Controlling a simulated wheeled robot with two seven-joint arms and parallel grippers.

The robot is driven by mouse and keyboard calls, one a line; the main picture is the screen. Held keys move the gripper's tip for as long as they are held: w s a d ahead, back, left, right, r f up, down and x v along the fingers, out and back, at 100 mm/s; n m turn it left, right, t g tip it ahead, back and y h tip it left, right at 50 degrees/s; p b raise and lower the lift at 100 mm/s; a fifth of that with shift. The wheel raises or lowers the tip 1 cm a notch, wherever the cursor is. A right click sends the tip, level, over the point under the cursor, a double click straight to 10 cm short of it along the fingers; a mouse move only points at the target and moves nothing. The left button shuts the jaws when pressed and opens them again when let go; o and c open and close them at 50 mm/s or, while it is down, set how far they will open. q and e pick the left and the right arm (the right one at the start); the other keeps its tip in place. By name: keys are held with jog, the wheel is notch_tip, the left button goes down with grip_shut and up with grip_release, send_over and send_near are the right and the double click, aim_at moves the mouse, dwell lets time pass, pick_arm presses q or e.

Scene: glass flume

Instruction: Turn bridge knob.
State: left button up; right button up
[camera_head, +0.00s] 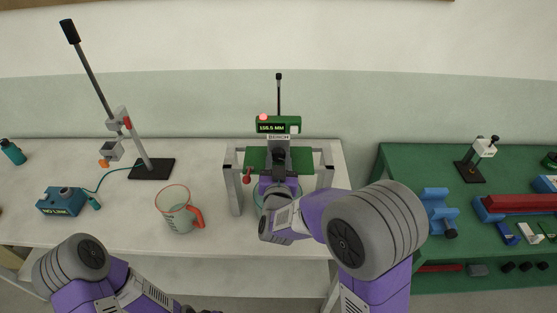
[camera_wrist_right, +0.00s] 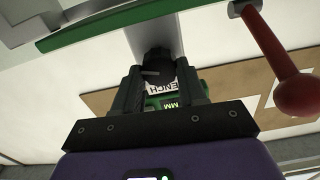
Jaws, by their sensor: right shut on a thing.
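The bridge is a grey metal frame with a green crosspiece (camera_head: 308,160), standing on the white bench. A green display (camera_head: 278,125) above it reads about 155.5 MM, with a small pink-red light on top. In the right wrist view, the dark knob (camera_wrist_right: 155,64) sits between the two black fingers of my right gripper (camera_wrist_right: 157,72). My right gripper (camera_head: 277,166) is shut on this knob at the middle of the bridge; in the head view the gripper mostly hides it. My left arm shows at the lower left, but its gripper is out of view.
A red-handled lever (camera_wrist_right: 284,70) hangs close beside the gripper. A glass jug with a red handle (camera_head: 178,211) stands left of the bridge. Farther left are a tall stand (camera_head: 151,168) and a blue box (camera_head: 61,201). A green bench (camera_head: 400,180) with tools is at right.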

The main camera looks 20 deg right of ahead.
jog(key=shift+n, duration=0.7)
jog(key=o, duration=1.1)
jog(key=shift+c, duration=0.2)
jog(key=v, duration=0.7)
jog(key=shift+s, duration=0.3)
jog(key=shift+a+r, duration=0.1)
jog(key=shift+a, duration=0.05)
